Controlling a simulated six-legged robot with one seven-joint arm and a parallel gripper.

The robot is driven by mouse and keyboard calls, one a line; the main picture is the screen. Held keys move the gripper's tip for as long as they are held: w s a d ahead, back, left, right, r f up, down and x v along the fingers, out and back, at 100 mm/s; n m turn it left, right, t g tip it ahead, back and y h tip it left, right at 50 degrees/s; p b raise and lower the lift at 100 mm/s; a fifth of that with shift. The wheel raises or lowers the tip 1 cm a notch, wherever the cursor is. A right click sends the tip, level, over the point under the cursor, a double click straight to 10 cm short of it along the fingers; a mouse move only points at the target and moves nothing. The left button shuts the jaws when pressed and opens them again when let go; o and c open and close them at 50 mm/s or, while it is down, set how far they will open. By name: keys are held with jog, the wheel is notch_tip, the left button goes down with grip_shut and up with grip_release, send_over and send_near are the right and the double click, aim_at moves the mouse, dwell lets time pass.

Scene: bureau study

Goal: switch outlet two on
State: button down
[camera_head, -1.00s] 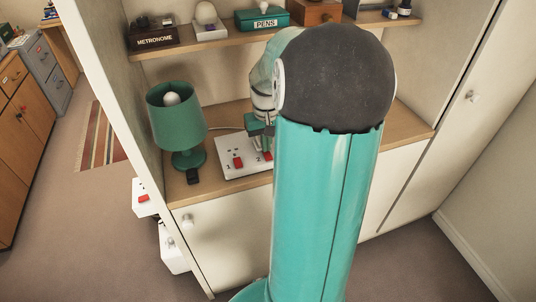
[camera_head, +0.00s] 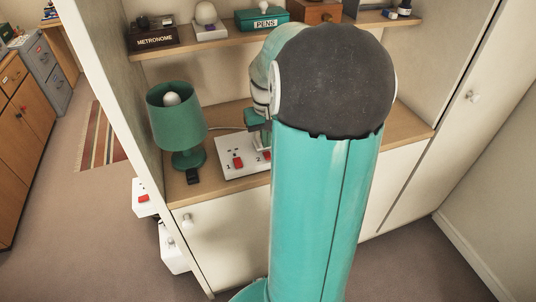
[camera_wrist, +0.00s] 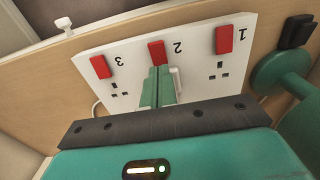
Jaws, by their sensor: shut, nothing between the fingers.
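The white outlet plate (camera_wrist: 205,45) fills the middle of the wrist view, upside down, with red switches marked 1, 2 and 3. Switch two (camera_wrist: 157,52) is the middle one, just beyond my gripper's fingertips (camera_wrist: 160,72). The fingers are shut and empty; I cannot tell whether they touch the switch. They hide most of the socket below it, where a white piece (camera_wrist: 178,80) shows beside them. Switch one (camera_wrist: 224,40) and switch three (camera_wrist: 100,67) are clear. In the head view the plate (camera_head: 228,172) is partly hidden by my arm.
The green lamp (camera_head: 177,118) stands left of the plate, and its base (camera_wrist: 275,75) shows in the wrist view. A small black object (camera_head: 193,176) lies before it. A shelf (camera_head: 215,40) with a metronome box (camera_head: 154,36) and pens box (camera_head: 262,20) is above.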

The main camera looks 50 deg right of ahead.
aim_at(266, 152)
notch_tip(266, 152, up, 5)
jog(key=shift+f, duration=0.2)
dwell(0.4)
dwell(0.5)
